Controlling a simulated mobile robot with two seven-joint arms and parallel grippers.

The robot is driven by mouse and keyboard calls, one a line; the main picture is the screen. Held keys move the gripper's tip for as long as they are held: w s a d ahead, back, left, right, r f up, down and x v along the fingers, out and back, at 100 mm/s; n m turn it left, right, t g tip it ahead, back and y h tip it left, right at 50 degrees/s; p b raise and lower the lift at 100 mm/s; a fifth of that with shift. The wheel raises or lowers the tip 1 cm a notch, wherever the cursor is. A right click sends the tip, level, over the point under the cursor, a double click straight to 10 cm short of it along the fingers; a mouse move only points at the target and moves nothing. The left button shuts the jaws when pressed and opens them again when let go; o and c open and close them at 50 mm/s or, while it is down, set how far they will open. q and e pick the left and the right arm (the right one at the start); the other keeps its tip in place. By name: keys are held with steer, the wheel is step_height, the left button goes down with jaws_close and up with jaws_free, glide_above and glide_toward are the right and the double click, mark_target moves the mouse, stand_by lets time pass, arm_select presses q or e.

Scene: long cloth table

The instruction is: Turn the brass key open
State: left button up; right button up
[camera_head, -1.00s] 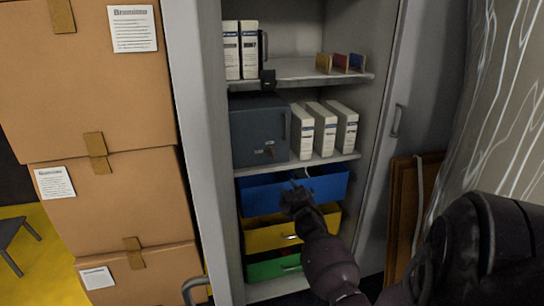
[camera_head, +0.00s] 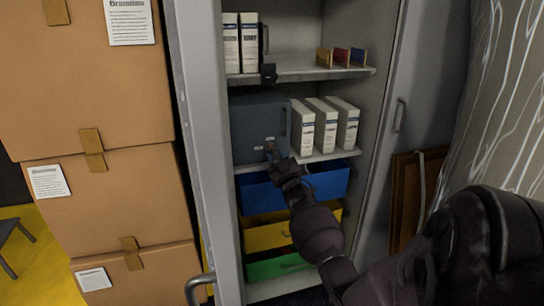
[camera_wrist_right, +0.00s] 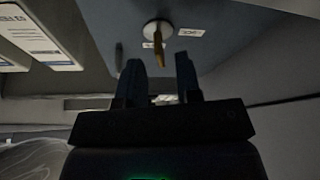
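The brass key (camera_wrist_right: 158,46) sits in a round lock plate (camera_wrist_right: 157,29) on the front of a dark blue-grey safe (camera_head: 252,125). The safe stands on the cabinet's middle shelf; its front also shows in the right wrist view (camera_wrist_right: 225,25). My right gripper (camera_head: 276,162) is just in front of the lower part of the safe front. In the right wrist view its two fingers (camera_wrist_right: 159,68) are apart, with the key in line with the gap just beyond their tips. I cannot tell whether they touch it. My left gripper is not in view.
White binders (camera_head: 325,127) stand right of the safe. Below are an extended blue drawer (camera_head: 328,183), a yellow drawer (camera_head: 262,237) and a green drawer (camera_head: 277,266). Cardboard boxes (camera_head: 85,90) are stacked at left. The open cabinet door (camera_head: 402,120) is at right.

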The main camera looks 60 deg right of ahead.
steer(key=shift+x, duration=0.9)
steer(key=shift+w, duration=0.1)
jaws_close()
